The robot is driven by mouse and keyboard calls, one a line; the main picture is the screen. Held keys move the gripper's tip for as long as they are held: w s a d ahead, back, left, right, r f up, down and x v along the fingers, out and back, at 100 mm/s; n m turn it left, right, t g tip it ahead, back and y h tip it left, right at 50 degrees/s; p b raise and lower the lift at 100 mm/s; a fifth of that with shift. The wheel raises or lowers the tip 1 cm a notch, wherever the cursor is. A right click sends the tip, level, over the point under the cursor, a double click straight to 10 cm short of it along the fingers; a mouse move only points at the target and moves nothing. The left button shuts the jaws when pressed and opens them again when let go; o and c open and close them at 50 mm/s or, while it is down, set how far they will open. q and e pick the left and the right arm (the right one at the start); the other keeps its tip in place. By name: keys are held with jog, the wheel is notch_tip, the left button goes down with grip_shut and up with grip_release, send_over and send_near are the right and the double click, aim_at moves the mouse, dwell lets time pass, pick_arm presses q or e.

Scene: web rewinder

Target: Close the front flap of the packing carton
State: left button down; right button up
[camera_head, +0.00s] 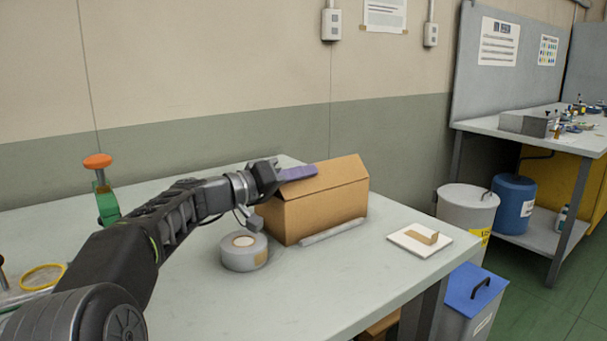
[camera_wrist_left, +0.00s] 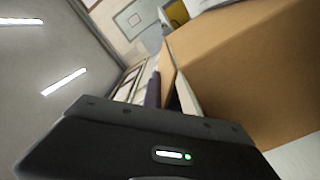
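The packing carton (camera_head: 322,212) is a brown cardboard box on the grey table. A sloping top panel, the flap (camera_head: 335,176), rises from its front edge toward the back right. In the left wrist view the carton (camera_wrist_left: 245,75) fills the right side. My left gripper (camera_head: 298,173) reaches in from the left with its purple fingers at the carton's upper left, over or against the sloping panel. I cannot tell whether they touch it. In the left wrist view a dark purple finger (camera_wrist_left: 152,92) is beside the cardboard. The finger gap is unclear. My right gripper is not in view.
A tape roll (camera_head: 244,250) stands left of the carton. A pale rod (camera_head: 332,231) lies along its front. A white pad with a brown piece (camera_head: 420,239) lies to the right. An orange-topped green tool (camera_head: 101,188) stands at the left. The front table area is clear.

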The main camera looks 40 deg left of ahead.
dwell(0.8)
pick_arm(q)
jog(key=shift+a+f+n, duration=0.15)
jog(key=shift+f+n, duration=0.15)
jog(key=shift+n, duration=0.3)
jog(key=shift+w+a+f+n+b, duration=0.1)
jog(key=shift+n+b, duration=0.1)
jog(key=shift+n, duration=0.2)
jog(key=shift+a+f+n+b, duration=0.1)
jog(key=shift+n+b, duration=0.05)
jog(key=shift+n, duration=0.25)
jog(key=c, duration=1.6)
grip_release()
jog(key=shift+c, duration=0.2)
